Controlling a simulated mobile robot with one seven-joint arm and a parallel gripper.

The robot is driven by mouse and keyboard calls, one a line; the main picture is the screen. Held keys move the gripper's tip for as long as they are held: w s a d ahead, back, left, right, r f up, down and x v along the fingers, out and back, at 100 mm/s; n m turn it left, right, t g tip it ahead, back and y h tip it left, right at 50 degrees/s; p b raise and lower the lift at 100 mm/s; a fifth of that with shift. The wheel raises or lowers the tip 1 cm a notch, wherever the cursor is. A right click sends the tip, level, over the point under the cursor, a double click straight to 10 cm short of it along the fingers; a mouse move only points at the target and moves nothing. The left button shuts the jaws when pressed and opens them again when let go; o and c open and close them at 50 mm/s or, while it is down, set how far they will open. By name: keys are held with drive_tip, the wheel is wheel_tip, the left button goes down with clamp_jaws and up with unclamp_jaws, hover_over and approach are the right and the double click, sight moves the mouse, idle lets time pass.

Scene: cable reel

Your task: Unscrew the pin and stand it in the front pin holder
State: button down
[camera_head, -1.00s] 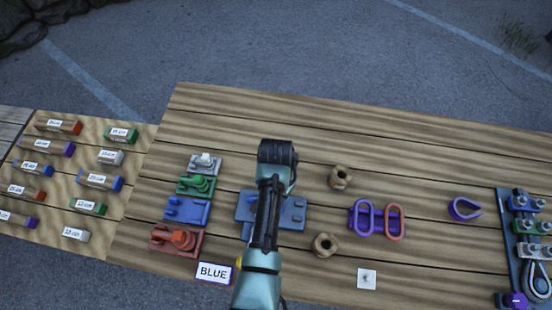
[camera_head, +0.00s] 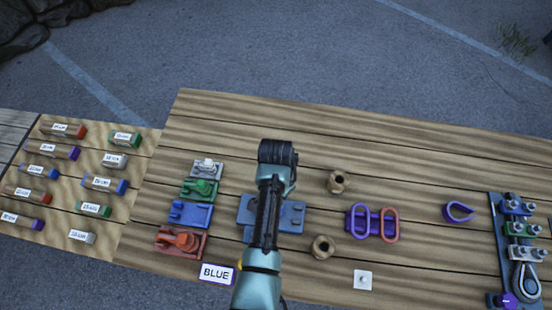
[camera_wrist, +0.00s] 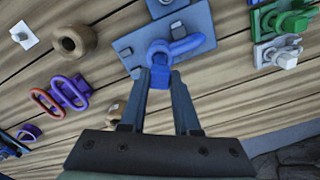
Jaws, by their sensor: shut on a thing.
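In the wrist view my gripper (camera_wrist: 160,78) is shut on the blue pin (camera_wrist: 160,76), with a fingertip on each side of its head. The pin is at the blue shackle (camera_wrist: 178,46), which lies on a blue-grey plate (camera_wrist: 200,22). In the head view my arm hides the gripper, pin and shackle; parts of the plate (camera_head: 291,216) show on both sides. The front pin holder, a round wooden piece with a hole, stands right of the plate (camera_head: 322,248); it also shows in the wrist view (camera_wrist: 72,40). How far the pin is threaded cannot be told.
A second wooden holder (camera_head: 337,181) stands farther back. Purple and orange links (camera_head: 372,222) lie to the right, with a rack (camera_head: 505,250) at the far right. Coloured fixtures (camera_head: 190,214) and a BLUE label (camera_head: 216,273) are left. A white square (camera_head: 363,280) lies in front.

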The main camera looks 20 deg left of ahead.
drive_tip(key=shift+r+p, duration=1.45)
drive_tip(key=shift+r, duration=0.25)
